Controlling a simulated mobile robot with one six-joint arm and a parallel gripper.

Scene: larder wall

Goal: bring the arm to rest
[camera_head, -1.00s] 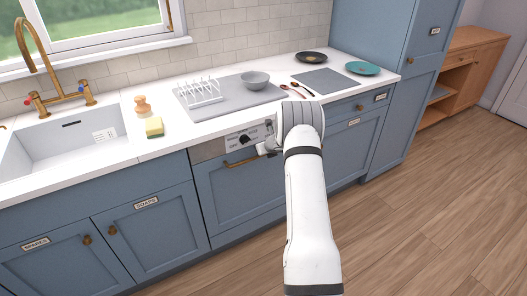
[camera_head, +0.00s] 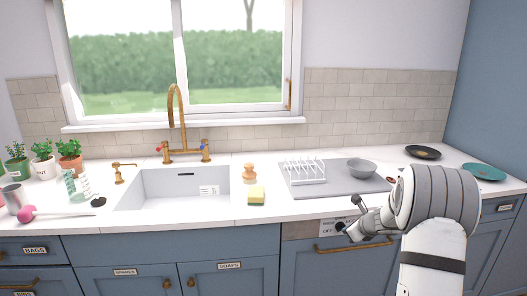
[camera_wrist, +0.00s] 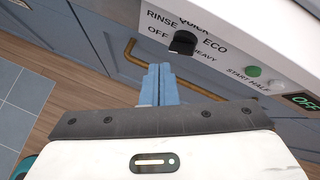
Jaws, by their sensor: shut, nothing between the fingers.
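My gripper (camera_head: 350,224) is in front of the dishwasher's control panel, to the right of the sink in the head view. In the wrist view its two blue-grey fingers (camera_wrist: 157,84) are together with nothing between them. The fingertips point toward the panel (camera_wrist: 230,48), just below its black dial (camera_wrist: 183,42). The dial is marked OFF, RINSE, QUICK, ECO and HEAVY. I cannot tell whether the fingertips touch the panel.
A brass handle (camera_head: 352,246) runs across the dishwasher front, close to my gripper. Above is the white worktop with a grey bowl (camera_head: 361,168), a dish rack (camera_head: 305,172), a sponge (camera_head: 257,195) and the sink (camera_head: 160,188). Wooden floor (camera_wrist: 60,70) lies below.

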